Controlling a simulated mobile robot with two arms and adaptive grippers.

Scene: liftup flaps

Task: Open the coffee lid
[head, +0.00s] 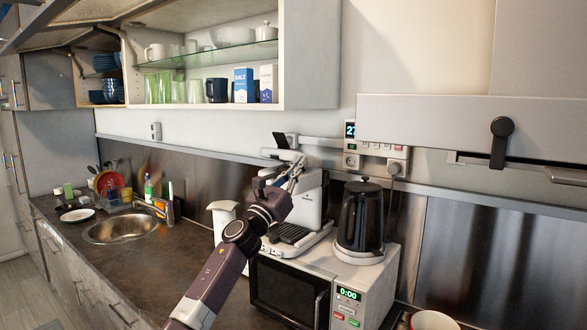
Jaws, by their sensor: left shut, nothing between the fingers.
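The white coffee machine (309,208) stands on top of the microwave, left of the black kettle. At its top, a dark flap that looks like the lid (280,141) stands tilted up. My left gripper (295,172) is in front of the machine's upper part, just below the flap. Its fingers look closed and empty. The gripper and wrist hide part of the machine's front, and I cannot tell whether the fingers touch the machine. My right gripper is out of view.
The microwave (291,290) bears the machine and the black kettle (361,220). A white jug (221,218) stands left of the machine. An open cabinet with a glass shelf (215,55) hangs above. The counter (166,258) between sink and microwave is mostly clear.

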